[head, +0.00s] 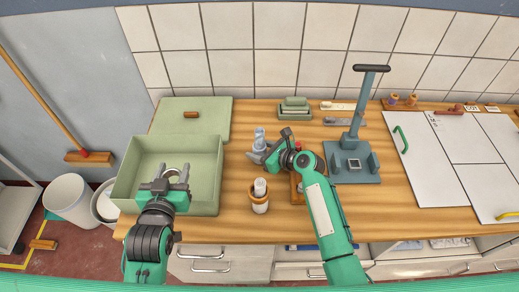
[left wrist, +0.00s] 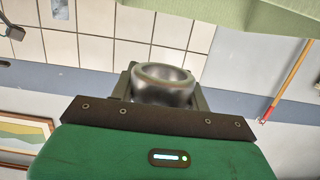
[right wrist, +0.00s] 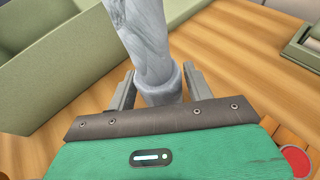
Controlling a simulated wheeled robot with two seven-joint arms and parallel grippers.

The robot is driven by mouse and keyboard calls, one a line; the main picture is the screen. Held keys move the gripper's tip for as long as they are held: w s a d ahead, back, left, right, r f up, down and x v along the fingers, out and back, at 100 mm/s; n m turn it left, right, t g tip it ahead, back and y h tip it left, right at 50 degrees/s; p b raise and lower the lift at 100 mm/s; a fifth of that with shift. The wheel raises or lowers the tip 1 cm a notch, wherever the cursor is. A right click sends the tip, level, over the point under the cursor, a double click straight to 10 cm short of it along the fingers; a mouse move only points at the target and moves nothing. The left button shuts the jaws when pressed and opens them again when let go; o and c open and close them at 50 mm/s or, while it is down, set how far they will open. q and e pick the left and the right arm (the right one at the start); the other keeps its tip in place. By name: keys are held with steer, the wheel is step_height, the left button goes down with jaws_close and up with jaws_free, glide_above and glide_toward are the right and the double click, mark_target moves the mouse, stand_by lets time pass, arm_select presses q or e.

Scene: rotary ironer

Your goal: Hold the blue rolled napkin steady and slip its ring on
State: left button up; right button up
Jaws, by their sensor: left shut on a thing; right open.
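The blue-grey rolled napkin (head: 260,136) stands on the table in the head view. In the right wrist view the napkin (right wrist: 143,35) rises between the fingers, with a wider blue-grey collar at its near end. My right gripper (head: 262,151) is open, one finger on each side of it; I cannot tell whether they touch it. My left gripper (head: 173,174) is shut on a shiny metal ring (left wrist: 164,86), held over the green box in the head view. The ring is apart from the napkin.
An open green box (head: 207,150) stands at the left, its lid (head: 215,114) lying behind it. A white roll in a brown-banded holder (head: 260,199) stands near the front edge. A grey-blue press stand (head: 352,174) is at the right. Table between box and napkin is clear.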

arm_select(q)
steer(key=shift+r, duration=0.15)
arm_select(e)
steer(key=shift+r, duration=0.1)
arm_select(q)
steer(key=shift+r+p, duration=0.65)
steer(key=shift+p, duration=0.05)
arm_select(e)
steer(key=shift+r, duration=0.25)
steer(key=c, duration=0.5)
stand_by(0.5)
arm_select(q)
steer(key=w+d+r+m+g+h, duration=0.1)
steer(key=w+d+m+h, duration=0.5)
steer(key=w+d, duration=1.3)
steer(key=d+g+h, duration=0.1)
steer(key=d, duration=0.2)
steer(key=shift+r+h, duration=0.35)
steer(key=shift+h, duration=0.05)
steer(key=shift+d, duration=0.1)
